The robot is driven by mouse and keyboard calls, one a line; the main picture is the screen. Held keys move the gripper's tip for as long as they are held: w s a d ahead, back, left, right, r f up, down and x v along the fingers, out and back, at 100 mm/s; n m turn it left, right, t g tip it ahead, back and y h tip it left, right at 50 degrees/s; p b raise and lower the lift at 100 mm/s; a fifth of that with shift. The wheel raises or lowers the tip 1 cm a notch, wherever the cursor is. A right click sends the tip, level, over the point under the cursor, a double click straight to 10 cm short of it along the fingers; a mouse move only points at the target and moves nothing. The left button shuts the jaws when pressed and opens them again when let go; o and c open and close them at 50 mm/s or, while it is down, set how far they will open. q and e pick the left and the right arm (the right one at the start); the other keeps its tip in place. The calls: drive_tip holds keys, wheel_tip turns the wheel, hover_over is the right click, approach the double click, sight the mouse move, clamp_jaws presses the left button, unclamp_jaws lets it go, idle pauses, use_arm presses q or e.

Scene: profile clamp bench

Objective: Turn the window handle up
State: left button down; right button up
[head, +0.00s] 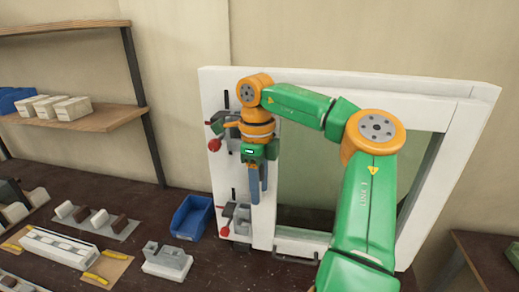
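A white window frame (420,92) stands upright at the back of the bench, around a greenish pane (310,190). My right gripper (258,196) hangs fingers-down in front of the frame's left upright. Its blue-grey fingers look close together and overlap in this view, so I cannot tell whether they are open or hold anything. I cannot make out the window handle for certain; it may be hidden behind my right gripper or arm. My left gripper is not in view.
Red-knobbed clamps (225,231) sit along the frame's left side. A dark bar (297,259) is at its foot. A blue bin (192,218) and a grey block fixture (167,262) stand left on the bench. A wooden shelf (115,117) holds white boxes (72,108).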

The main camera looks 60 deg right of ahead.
drive_tip(key=shift+o, duration=0.5)
drive_tip(key=shift+w+d, duration=0.1)
drive_tip(key=shift+w, duration=0.05)
wheel_tip(320, 180, up, 6)
drive_tip(key=shift+r, duration=0.15)
drive_tip(key=shift+w+r, duration=0.15)
drive_tip(key=shift+r, duration=0.25)
drive_tip(key=shift+f, duration=0.1)
